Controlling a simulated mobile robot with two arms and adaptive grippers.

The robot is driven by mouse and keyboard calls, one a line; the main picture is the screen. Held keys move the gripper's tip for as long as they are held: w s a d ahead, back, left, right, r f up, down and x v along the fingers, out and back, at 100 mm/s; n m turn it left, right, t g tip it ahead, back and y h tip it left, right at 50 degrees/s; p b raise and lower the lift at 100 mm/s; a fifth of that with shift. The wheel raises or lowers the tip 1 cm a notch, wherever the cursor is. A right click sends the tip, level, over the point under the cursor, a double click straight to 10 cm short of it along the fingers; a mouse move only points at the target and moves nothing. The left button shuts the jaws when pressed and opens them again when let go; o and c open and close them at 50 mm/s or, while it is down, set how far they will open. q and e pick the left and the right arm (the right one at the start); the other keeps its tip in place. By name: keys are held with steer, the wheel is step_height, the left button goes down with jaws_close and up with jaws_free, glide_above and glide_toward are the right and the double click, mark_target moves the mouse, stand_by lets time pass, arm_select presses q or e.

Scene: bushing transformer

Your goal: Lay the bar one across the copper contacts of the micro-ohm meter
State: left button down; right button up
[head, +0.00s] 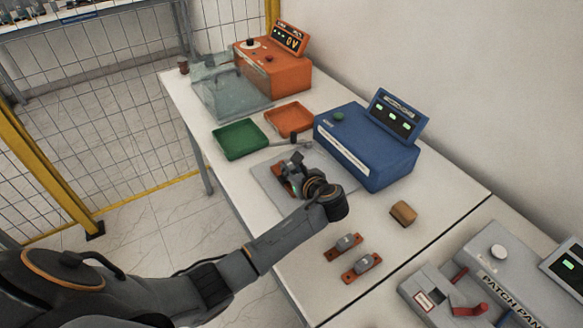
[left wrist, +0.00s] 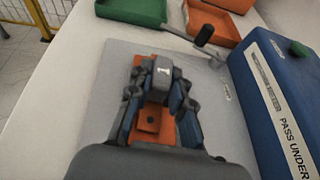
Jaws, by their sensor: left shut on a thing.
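My left gripper (head: 297,172) is over the grey plate in front of the blue micro-ohm meter (head: 365,147). In the left wrist view its fingers (left wrist: 160,105) are shut on the grey handle of bar one (left wrist: 162,72), marked "1". The bar's copper-coloured strip (left wrist: 147,123) shows below the handle, between the fingers. The grey plate (left wrist: 103,98) surrounds it in that view. The gripper and bar hide most of the copper contacts, and I cannot tell whether the bar touches them. The meter (left wrist: 262,95) stands to the right in the wrist view. My right gripper is out of view.
Two more copper bars with grey handles (head: 343,247) (head: 361,267) lie nearer on the table. A brown block (head: 403,213) lies right of my arm. Green (head: 239,140) and orange (head: 289,119) trays, a clear box (head: 229,88) and an orange device (head: 272,72) stand behind.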

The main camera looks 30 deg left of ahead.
arm_select(q)
steer(key=shift+f, duration=0.35)
steer(key=c, duration=1.1)
jaws_free()
steer(key=shift+d, duration=0.1)
steer(key=v, duration=1.2)
